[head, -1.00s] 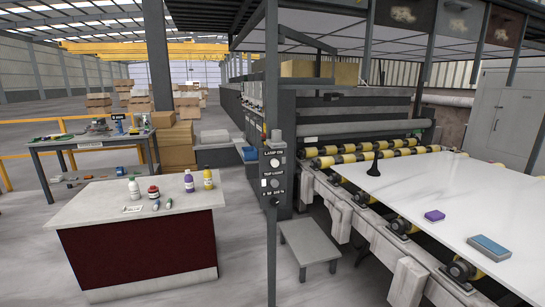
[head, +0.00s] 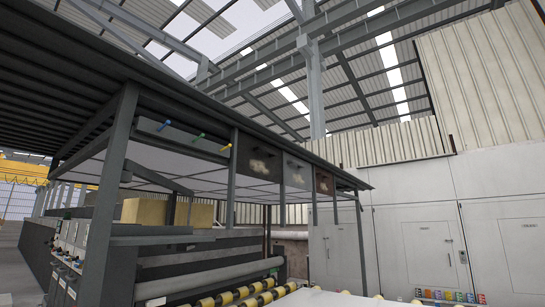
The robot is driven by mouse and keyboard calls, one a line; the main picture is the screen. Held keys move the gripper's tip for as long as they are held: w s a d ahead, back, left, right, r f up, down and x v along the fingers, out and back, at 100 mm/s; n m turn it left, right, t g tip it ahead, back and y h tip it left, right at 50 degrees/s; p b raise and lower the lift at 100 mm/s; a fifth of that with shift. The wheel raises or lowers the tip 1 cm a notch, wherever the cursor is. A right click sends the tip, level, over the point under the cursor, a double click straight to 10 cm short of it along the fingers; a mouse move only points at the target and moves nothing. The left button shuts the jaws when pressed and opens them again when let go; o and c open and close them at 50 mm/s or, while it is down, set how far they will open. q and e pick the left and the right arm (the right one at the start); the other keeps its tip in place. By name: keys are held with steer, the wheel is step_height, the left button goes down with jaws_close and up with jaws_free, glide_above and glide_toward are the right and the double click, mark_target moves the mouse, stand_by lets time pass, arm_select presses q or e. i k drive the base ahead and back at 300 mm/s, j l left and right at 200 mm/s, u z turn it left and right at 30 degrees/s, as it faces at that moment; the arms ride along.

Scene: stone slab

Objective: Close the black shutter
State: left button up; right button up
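A black shutter panel (head: 260,158) with a pale mark hangs under the front edge of the dark canopy roof, above the roller machine. To its right hang a grey panel (head: 297,172) and a brown panel (head: 323,182), each with a similar mark. A small handle-like part shows near the top of the black panel, but it is too small to make out. I cannot tell how far open the black shutter stands. Neither of my grippers is in the head view.
Blue (head: 163,126), green (head: 198,136) and yellow (head: 225,147) knobs sit along the canopy beam, left of the panels. A grey post (head: 110,200) stands at the front left. Yellow-ringed rollers (head: 240,293) and the white slab (head: 320,299) lie below. Grey cabinets (head: 420,245) stand at right.

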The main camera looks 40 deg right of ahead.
mark_target(255, 158)
steer(key=i+l+z, duration=0.15)
steer(key=i+l, duration=0.15)
steer(key=i+l+z, duration=0.15)
steer(key=i, duration=0.35)
steer(key=i+l, duration=0.2)
steer(key=i+l+z, duration=0.1)
steer(key=l, duration=0.3)
steer(key=i, duration=0.1)
